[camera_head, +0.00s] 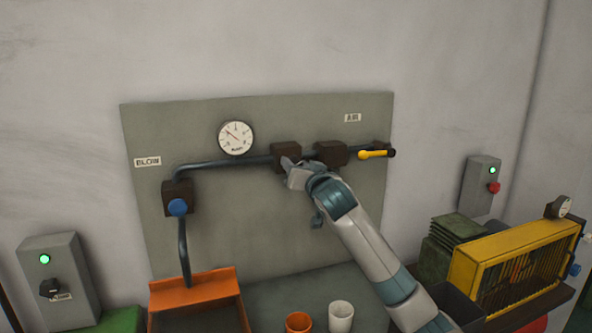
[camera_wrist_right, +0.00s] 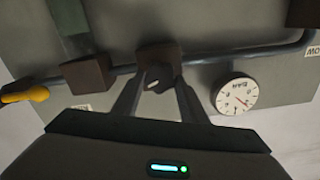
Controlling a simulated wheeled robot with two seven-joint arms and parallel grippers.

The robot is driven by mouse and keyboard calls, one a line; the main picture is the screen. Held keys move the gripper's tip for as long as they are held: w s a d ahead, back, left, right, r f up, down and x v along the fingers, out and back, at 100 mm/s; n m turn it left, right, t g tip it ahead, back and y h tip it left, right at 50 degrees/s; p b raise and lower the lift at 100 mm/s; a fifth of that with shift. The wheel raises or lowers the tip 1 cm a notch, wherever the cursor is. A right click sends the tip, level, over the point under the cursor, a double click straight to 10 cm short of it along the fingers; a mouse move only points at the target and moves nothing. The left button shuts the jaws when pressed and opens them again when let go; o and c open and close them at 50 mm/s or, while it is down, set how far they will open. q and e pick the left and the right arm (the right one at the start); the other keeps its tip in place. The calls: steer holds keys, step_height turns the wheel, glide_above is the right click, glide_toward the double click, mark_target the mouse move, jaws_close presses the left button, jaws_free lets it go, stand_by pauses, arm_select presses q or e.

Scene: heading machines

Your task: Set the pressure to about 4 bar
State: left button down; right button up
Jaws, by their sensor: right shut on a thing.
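The round white pressure gauge (camera_head: 236,138) with a thin red needle is fixed to the grey panel. Its needle lies slanted, upper left to lower right; the numbers are too small to read surely. It also shows upside down in the wrist view (camera_wrist_right: 236,94). A dark brown block (camera_head: 285,155) sits on the pipe right of the gauge, with a dark knob (camera_wrist_right: 158,79) on its front. My right gripper (camera_head: 293,172) is at this block, its two fingers (camera_wrist_right: 157,90) on either side of the knob, shut on it. My left gripper is not in view.
A second brown block (camera_head: 331,153) and a yellow lever (camera_head: 374,154) are close on the right. A blue knob (camera_head: 178,207) is at the pipe's left end. Below stand an orange tray (camera_head: 193,283), two cups (camera_head: 341,315) and a yellow cage (camera_head: 512,262).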

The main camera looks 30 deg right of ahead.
steer(key=shift+d+f+m+p, duration=0.1)
steer(key=shift+m+p, duration=0.8)
steer(key=shift+m, duration=2.05)
steer(key=shift+d+f+m+p, duration=0.1)
steer(key=shift+m+p, duration=0.8)
steer(key=shift+m, duration=2.05)
steer(key=o, duration=1.1)
steer(key=shift+s, duration=0.15)
